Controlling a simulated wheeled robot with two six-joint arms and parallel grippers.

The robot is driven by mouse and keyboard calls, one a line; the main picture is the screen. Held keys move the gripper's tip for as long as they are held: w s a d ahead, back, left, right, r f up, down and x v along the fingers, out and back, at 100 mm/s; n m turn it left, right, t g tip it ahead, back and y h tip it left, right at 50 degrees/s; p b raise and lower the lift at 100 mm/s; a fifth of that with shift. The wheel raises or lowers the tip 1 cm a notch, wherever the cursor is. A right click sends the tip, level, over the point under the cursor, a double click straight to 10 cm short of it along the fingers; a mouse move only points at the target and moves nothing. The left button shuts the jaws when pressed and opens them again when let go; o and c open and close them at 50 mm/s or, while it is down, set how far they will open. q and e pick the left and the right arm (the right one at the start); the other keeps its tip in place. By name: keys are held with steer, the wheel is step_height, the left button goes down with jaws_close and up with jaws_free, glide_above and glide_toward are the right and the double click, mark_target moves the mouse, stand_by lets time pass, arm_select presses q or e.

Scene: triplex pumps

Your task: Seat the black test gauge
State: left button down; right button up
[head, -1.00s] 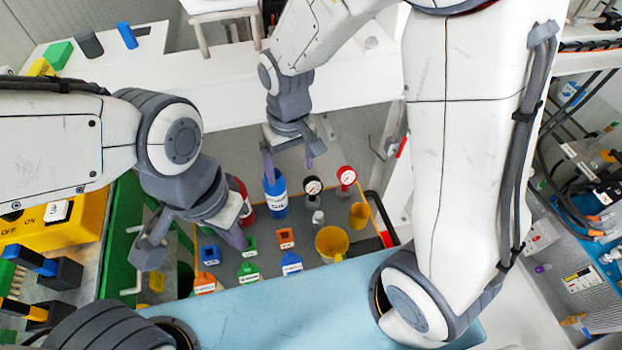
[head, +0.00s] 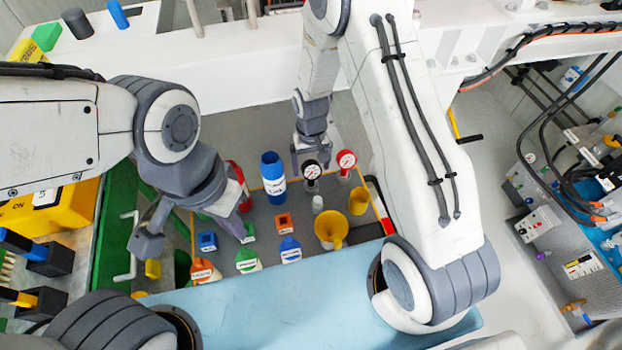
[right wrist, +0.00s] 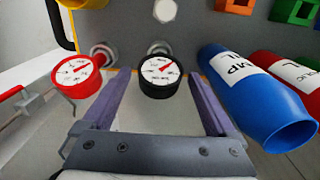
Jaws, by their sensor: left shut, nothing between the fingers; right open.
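The black test gauge (head: 311,171), with a white dial and red needle, stands on the grey tray (head: 262,222) in the head view. It also shows centred in the right wrist view (right wrist: 159,77). My right gripper (head: 311,155) is open, its purple fingers on either side of the black gauge, with a gap visible on each side in the wrist view. The gauge's lower stem is partly hidden behind its dial. My left gripper (head: 243,227) is shut and empty over the tray's left side.
A red gauge (head: 346,160) stands right of the black one. A blue bottle (head: 272,178) and a red bottle (head: 240,188) stand to the left. Nearer are a small white-topped fitting (head: 318,204), a yellow funnel (head: 331,230), a yellow cup (head: 358,201) and several coloured containers.

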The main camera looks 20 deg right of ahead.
steer(key=shift+f, duration=1.5)
jaws_close()
